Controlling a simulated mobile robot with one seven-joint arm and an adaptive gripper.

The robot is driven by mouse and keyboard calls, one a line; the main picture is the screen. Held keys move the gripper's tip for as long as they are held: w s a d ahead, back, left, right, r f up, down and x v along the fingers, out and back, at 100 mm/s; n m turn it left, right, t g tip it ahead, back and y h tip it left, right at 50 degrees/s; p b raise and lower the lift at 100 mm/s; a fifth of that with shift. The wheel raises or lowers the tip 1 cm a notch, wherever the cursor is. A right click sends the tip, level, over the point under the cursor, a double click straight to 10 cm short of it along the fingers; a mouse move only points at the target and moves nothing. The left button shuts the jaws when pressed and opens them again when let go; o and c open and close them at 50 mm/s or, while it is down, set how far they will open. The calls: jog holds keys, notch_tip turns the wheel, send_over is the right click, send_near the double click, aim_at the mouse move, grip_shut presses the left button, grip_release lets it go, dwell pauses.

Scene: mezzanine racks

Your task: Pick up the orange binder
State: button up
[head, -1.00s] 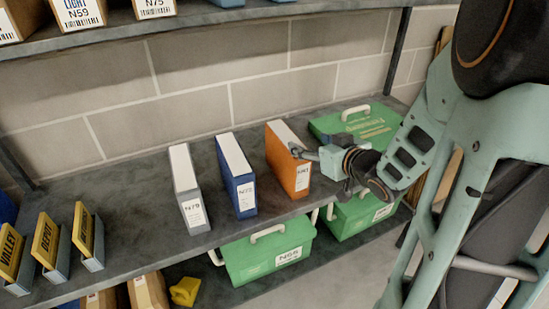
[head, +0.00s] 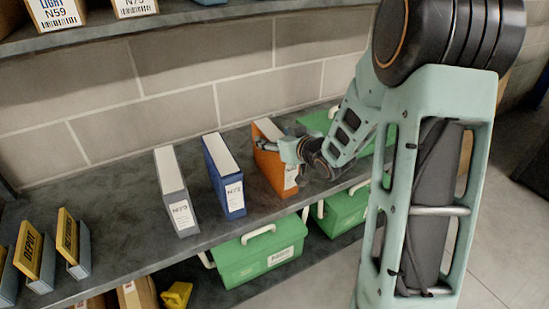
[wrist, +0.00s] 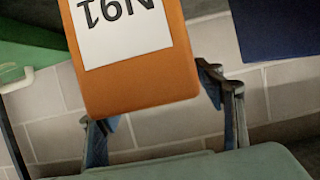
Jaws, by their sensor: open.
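The orange binder (head: 272,173) stands upright on the grey shelf, right of a blue binder, and its white label faces out. My gripper (head: 277,149) is at the binder's upper front, with a finger seen across its top part. In the wrist view the orange binder (wrist: 135,80) fills the upper middle, its label upside down and reading N91. My open gripper (wrist: 155,105) has one finger on each side of the binder's near end there. Whether a finger touches the binder I cannot tell. My wrist hides part of the binder's right side in the head view.
A blue binder (head: 224,175) and a grey binder (head: 176,190) stand to the left. A green case (head: 316,121) lies behind my wrist on the right. Green cases (head: 258,258) sit on the shelf below. Yellow-labelled holders (head: 73,243) stand far left.

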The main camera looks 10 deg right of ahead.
grip_shut()
jog(key=shift+r, duration=0.1)
dwell(0.4)
jog(key=shift+r, duration=0.1)
